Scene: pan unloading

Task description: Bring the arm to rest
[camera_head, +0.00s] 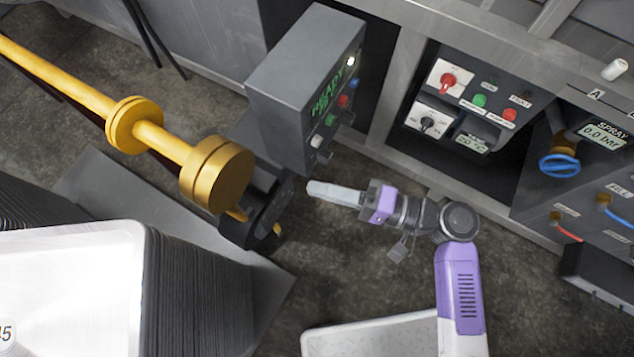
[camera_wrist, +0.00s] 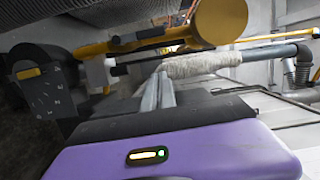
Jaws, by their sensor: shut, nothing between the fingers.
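My gripper (camera_head: 312,187) is at the end of my purple and grey arm, held out to the left over the dark floor in the head view. Its long pale fingers are together with nothing between them. In the wrist view the closed fingers (camera_wrist: 158,92) point away from the purple wrist housing. The fingertips are a short way right of a dark base unit (camera_head: 262,205) and below a grey control box (camera_head: 305,85) with a green lit display; whether they touch anything is hard to tell.
A yellow shaft with thick collars (camera_head: 218,175) runs across the upper left. A tall stack of trays (camera_head: 145,290) fills the lower left. A machine panel with knobs (camera_head: 470,100) and a blue valve wheel (camera_head: 559,165) line the right. Bare floor (camera_head: 350,265) lies below my gripper.

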